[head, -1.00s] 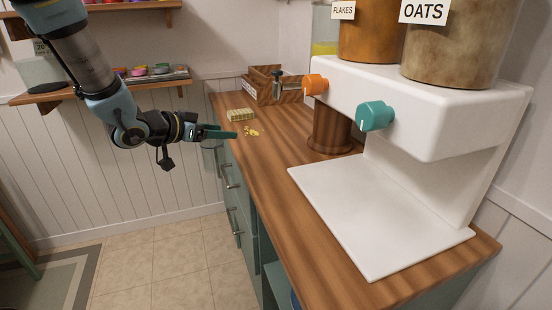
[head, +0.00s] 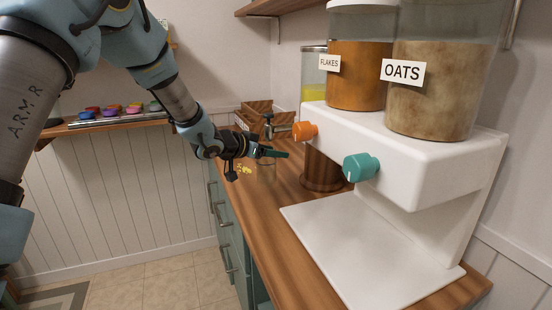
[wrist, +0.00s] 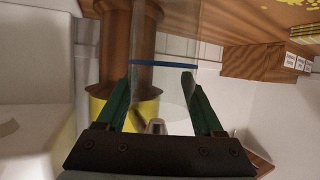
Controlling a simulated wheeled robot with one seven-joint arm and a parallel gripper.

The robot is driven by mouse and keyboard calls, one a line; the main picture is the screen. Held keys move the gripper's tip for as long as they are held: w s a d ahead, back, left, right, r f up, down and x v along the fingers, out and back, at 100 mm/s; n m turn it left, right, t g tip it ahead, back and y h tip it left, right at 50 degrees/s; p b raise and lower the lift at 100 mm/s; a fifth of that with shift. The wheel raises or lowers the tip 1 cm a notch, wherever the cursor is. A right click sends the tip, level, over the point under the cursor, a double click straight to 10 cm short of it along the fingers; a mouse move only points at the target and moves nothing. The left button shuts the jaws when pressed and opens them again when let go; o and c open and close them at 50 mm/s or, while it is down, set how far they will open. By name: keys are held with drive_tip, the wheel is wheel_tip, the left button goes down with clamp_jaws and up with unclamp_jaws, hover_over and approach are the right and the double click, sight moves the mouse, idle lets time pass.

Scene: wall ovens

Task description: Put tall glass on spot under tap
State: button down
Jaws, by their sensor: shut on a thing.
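The tall glass is clear and faint. In the wrist view, the glass (wrist: 177,90) stands between my gripper's (wrist: 160,82) green fingers, with a blue band across it. My gripper (head: 276,153) is shut on it and holds it over the counter in the head view, where the glass (head: 266,171) shows below the fingers. The white dispenser (head: 420,165) has an orange tap (head: 304,131) and a teal tap (head: 361,167). A white base plate (head: 365,255) lies under the teal tap. A brown round wooden stand (head: 320,172) is below the orange tap, right of my gripper.
Jars of flakes (head: 358,75) and oats (head: 435,100) sit on the dispenser. A wooden box (head: 257,108) stands behind my gripper at the counter's far end. Small yellow pieces (head: 244,170) lie left of the glass. The front counter strip (head: 285,240) is bare.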

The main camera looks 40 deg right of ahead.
drive_tip(key=shift+d+f+p, duration=0.15)
drive_tip(key=shift+d+f, duration=0.1)
drive_tip(key=shift+f, duration=0.35)
drive_tip(key=shift+d+f+p, duration=0.2)
drive_tip(key=shift+f, duration=0.45)
drive_tip(key=shift+d+f+p, duration=0.15)
drive_tip(key=shift+d+f, duration=0.1)
drive_tip(key=shift+f, duration=0.35)
unclamp_jaws()
drive_tip(key=shift+a+r, duration=0.15)
drive_tip(key=b+v, duration=0.2)
drive_tip(key=v, duration=0.9)
drive_tip(key=shift+s+a+r, duration=0.1)
drive_tip(key=shift+a+r, duration=0.1)
drive_tip(key=shift+a, duration=0.1)
